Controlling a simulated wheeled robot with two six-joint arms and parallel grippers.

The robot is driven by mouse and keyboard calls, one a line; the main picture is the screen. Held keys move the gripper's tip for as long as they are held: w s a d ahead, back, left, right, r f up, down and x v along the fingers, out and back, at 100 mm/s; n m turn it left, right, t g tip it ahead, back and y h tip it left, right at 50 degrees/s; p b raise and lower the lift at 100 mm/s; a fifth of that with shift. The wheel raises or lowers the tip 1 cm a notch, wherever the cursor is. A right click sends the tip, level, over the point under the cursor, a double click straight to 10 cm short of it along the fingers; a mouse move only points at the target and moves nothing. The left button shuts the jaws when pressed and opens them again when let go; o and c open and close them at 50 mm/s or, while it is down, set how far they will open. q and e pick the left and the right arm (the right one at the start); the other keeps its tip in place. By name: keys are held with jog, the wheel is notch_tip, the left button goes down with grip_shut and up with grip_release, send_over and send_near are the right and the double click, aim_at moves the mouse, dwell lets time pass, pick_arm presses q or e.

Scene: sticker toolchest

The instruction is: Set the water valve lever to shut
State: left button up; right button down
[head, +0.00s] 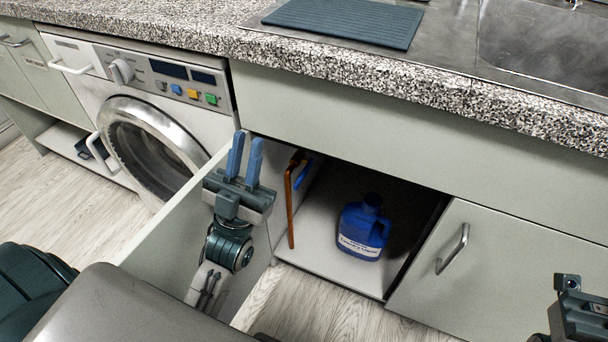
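The water valve lever (303,175) is a blue handle beside an upright copper pipe (290,205) inside the open under-sink cabinet, at its left side. The pipe covers part of the view of it, and I cannot tell its exact setting. My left gripper (247,140) points up the picture, left of the pipe and apart from it. Its two blue fingers stand a little apart with nothing between them. Part of my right arm's end (580,312) shows at the lower right edge; its fingers cannot be made out.
The open cabinet door (170,232) stands behind and left of my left gripper. A blue labelled jug (362,230) stands on the cabinet floor, right of the pipe. A closed door with a handle (452,250) is further right. A washing machine (150,110) stands left, under the speckled counter (300,52).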

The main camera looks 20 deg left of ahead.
pick_arm(q)
jog(key=w+f+n+g+y+b, duration=0.1)
jog(key=w+f+g+y, duration=0.15)
jog(key=f, duration=0.45)
jog(key=w+f+n+g+y, duration=0.15)
jog(key=w+f, duration=0.25)
jog(key=f, duration=0.4)
jog(key=n+g+b, duration=0.1)
jog(key=g, duration=0.3)
send_near(302, 173)
jog(key=shift+y, duration=0.3)
jog(key=b+x, duration=0.2)
jog(key=x, duration=0.7)
jog(key=shift+w+d+r, duration=0.15)
jog(key=shift+w+d, duration=0.05)
jog(key=shift+w, duration=0.1)
jog(key=shift+c, duration=0.5)
grip_shut()
